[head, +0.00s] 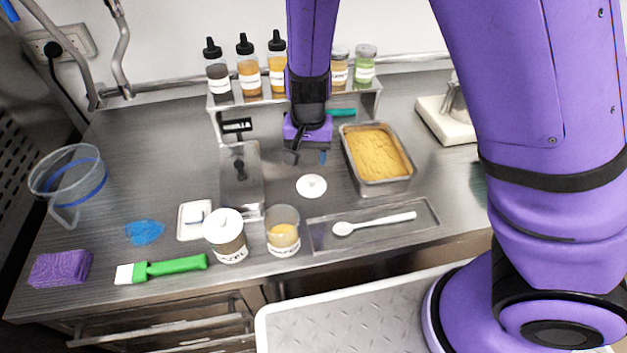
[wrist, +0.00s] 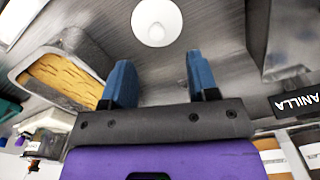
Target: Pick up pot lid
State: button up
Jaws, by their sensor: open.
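A small round white pot lid (head: 311,186) with a knob lies flat on the steel counter, between a lidded metal container and a pan of yellow food. It also shows in the wrist view (wrist: 157,22) at the top middle, beyond my fingertips. My gripper (head: 308,157) is above the counter, a little behind the lid in the head view, and apart from it. In the wrist view my gripper's two blue fingers (wrist: 160,76) are spread with nothing between them.
The yellow pan (head: 346,150) stands right of the lid, and the metal container (head: 240,190) left. A glass jar (head: 283,229), a white-lidded jar (head: 225,238) and a tray with a spoon (head: 428,212) stand in front. A bottle shelf (head: 219,104) is behind.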

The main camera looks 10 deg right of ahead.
aim_at(311, 177)
notch_tip(311, 177, down, 4)
jog(key=shift+r, duration=0.25)
jog(key=f, duration=0.4)
jog(key=shift+w+d, duration=0.2)
jog(key=shift+d, duration=0.15)
jog(key=shift+f, duration=0.5)
jog(key=c, duration=1)
